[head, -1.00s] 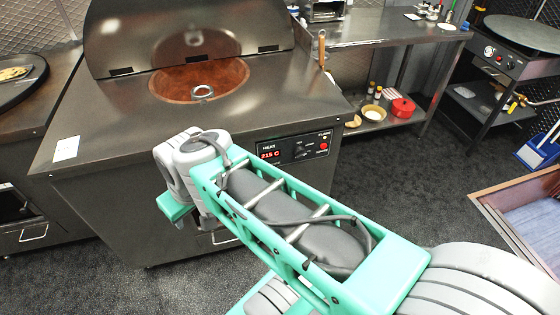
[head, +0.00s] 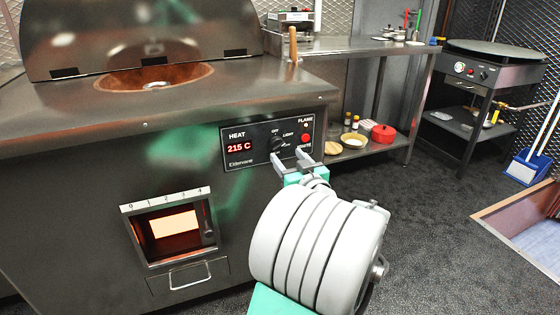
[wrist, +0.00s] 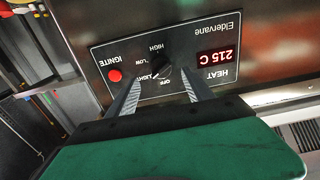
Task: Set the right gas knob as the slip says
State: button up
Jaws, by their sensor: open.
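The tandoor's control panel (head: 267,141) carries one dark knob (head: 278,144), ringed by OFF, LIGHT, LOW and HIGH labels. In the wrist view the panel appears upside down with the knob (wrist: 158,64) near its middle; I cannot tell for sure where its pointer stands. My gripper (head: 288,158) is open in front of the panel's lower edge. In the wrist view its two fingers (wrist: 162,86) are spread, with the knob between and just beyond the tips, not gripped. The slip is not in view now.
A red IGNITE button (head: 305,138) sits close right of the knob, under the flame light. The display (head: 240,148) reads 215 C. A lit window (head: 174,225) is lower left. A steel shelf table (head: 345,45) and a griddle (head: 497,52) stand right, with open floor before them.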

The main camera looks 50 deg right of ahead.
aim_at(280, 148)
jog(key=x, duration=0.6)
jog(key=shift+a+b, duration=0.1)
jog(key=shift+b, duration=0.25)
jog(key=shift+c, duration=0.6)
grip_shut()
